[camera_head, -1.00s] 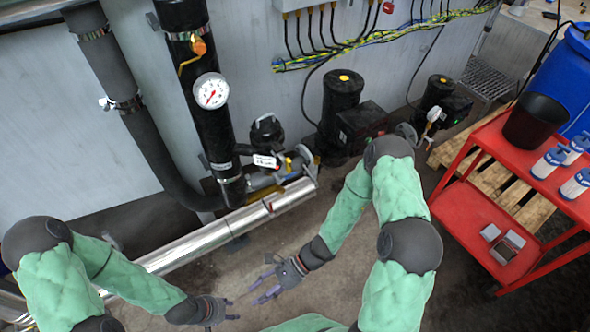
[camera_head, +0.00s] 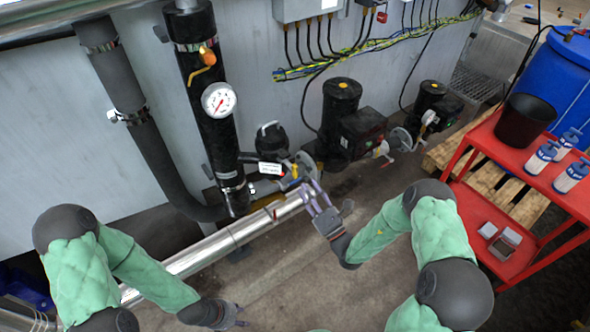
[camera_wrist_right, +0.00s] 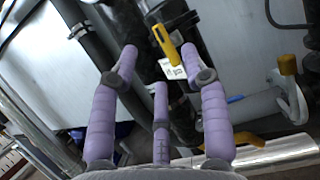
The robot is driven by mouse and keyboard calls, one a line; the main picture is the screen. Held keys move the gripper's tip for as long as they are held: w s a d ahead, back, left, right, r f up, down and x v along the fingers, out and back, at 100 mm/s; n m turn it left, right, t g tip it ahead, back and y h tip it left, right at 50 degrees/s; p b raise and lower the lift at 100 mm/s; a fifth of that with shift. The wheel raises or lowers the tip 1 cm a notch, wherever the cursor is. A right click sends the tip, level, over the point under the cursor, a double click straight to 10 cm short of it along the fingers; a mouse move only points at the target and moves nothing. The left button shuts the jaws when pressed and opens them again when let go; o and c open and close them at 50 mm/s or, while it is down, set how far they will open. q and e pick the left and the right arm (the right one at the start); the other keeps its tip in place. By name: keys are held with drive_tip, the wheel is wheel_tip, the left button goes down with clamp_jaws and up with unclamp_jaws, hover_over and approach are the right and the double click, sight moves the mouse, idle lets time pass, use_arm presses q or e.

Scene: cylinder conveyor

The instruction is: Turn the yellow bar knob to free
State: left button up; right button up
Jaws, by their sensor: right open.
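The yellow bar knob (camera_head: 294,171) is on the valve by the foot of the black vertical pipe, beside a white tag (camera_head: 270,168). In the right wrist view the yellow knob (camera_wrist_right: 164,42) shows upright just past my fingertips, with the tag (camera_wrist_right: 173,69) below it. My right gripper (camera_head: 313,193) is open and empty, close to the valve; its spread purple fingers (camera_wrist_right: 160,62) point toward the knob, with no clear contact. My left gripper (camera_head: 232,315) is low in the picture, away from the valve; its finger opening is unclear.
A shiny metal pipe (camera_head: 215,246) runs under the valve. A pressure gauge (camera_head: 219,99) and an orange-yellow lever (camera_head: 205,62) sit on the black pipe. Black pumps (camera_head: 341,110) stand behind. A red cart (camera_head: 478,143) is at right.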

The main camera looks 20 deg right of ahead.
sight(296, 172)
drive_tip(key=b+x, duration=0.1)
drive_tip(key=x, duration=0.7)
drive_tip(key=shift+w+a+r, duration=0.1)
drive_tip(key=shift+w+a, duration=0.1)
drive_tip(key=shift+w, duration=0.1)
